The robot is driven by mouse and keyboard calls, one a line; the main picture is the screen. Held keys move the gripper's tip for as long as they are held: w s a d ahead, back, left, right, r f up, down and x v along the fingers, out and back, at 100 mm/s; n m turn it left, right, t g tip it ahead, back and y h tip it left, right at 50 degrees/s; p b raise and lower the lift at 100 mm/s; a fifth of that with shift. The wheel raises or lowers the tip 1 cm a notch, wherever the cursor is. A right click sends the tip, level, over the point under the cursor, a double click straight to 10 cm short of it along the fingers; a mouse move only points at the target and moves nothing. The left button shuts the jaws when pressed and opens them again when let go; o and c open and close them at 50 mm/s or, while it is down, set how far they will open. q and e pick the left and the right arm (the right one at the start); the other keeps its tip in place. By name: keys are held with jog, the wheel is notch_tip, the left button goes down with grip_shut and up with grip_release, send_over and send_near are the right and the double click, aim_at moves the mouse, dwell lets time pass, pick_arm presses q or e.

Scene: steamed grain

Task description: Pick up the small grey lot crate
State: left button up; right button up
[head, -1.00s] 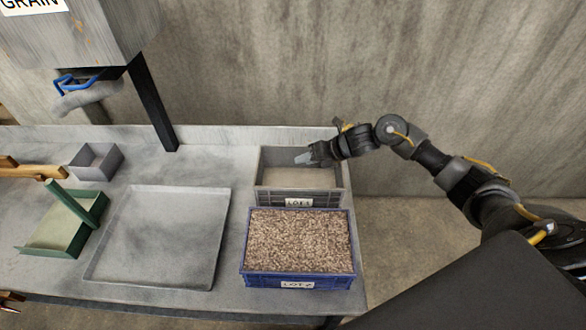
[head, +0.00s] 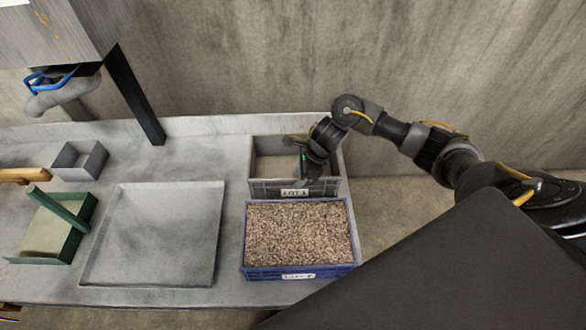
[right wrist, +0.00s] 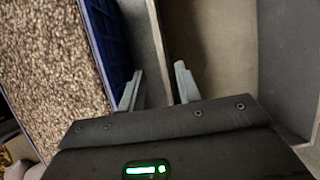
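The grey crate labelled LOT 1 (head: 266,187) stands at the back right of the bench in the head view, directly behind the blue LOT 2 crate. Its inside looks empty. My right gripper (head: 306,180) points down at its front wall, right of the label's middle. In the right wrist view, the two fingers of the right gripper (right wrist: 158,88) are apart, with the grey crate's wall (right wrist: 146,45) running between them. I cannot tell whether they touch it. My left gripper is not seen.
The blue LOT 2 crate (head: 258,272), full of grain, sits close in front of the grey crate. A flat grey tray (head: 100,268), a green scoop-like pan (head: 72,238) and a small grey box (head: 92,165) lie to the left. A concrete wall rises behind the bench.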

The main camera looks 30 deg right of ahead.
jog(key=p+x, duration=0.1)
jog(key=x, duration=0.3)
jog(key=shift+w+d+f+p, duration=0.15)
jog(key=shift+w+p, duration=0.1)
jog(key=shift+p, duration=0.15)
jog(key=shift+w+a+f, duration=0.1)
jog(key=shift+a+f, duration=0.1)
jog(key=shift+f, duration=0.35)
grip_shut()
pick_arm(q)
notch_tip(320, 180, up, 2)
pick_arm(e)
jog(key=shift+r, duration=0.1)
dwell(0.5)
